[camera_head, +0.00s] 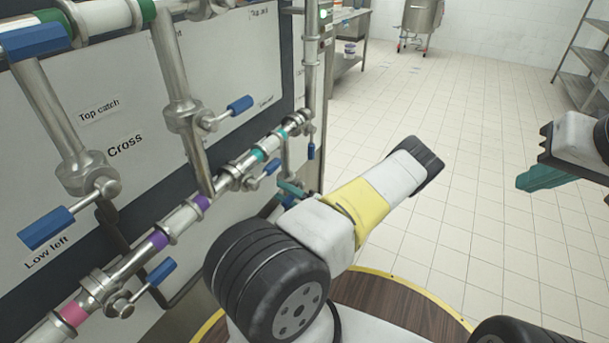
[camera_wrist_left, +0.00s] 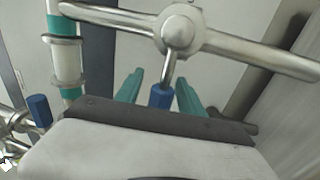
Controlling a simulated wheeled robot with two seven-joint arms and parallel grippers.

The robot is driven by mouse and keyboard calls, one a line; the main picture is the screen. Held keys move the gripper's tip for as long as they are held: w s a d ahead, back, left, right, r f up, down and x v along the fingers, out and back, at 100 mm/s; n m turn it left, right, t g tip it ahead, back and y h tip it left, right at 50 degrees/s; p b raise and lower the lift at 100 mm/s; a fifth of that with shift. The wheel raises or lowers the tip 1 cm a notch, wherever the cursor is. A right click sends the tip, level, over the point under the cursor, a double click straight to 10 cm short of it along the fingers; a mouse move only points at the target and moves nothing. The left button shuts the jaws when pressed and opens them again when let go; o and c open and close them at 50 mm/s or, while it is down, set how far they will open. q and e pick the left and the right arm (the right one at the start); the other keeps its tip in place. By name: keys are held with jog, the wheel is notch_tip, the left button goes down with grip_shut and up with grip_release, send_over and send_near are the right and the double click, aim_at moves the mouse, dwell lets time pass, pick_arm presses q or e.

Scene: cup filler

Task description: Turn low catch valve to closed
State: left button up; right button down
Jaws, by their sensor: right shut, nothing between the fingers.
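A steel valve (camera_wrist_left: 182,32) with a blue-tipped handle (camera_wrist_left: 160,97) is in the left wrist view, its handle pointing down toward my gripper. No label shows there, so I cannot confirm that it is the low catch valve. My left gripper (camera_wrist_left: 159,92) is open, its teal fingers on either side of the blue tip, with small gaps visible. In the head view my left gripper (camera_head: 291,188) is at the lower pipe; my own arm partly hides the handle there. My right gripper (camera_head: 545,178) is shut and empty, over the floor at the right.
The panel at left carries steel pipes and several other blue-handled valves, such as one by the Low left label (camera_head: 46,228) and one at upper middle (camera_head: 238,106). Another blue handle (camera_wrist_left: 39,110) is left of my fingers. The tiled floor (camera_head: 440,120) is clear; a shelf (camera_head: 585,90) stands right.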

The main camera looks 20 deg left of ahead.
pick_arm(q)
jog(key=v, duration=0.7)
jog(key=shift+d, duration=0.45)
jog(key=shift+f, duration=0.1)
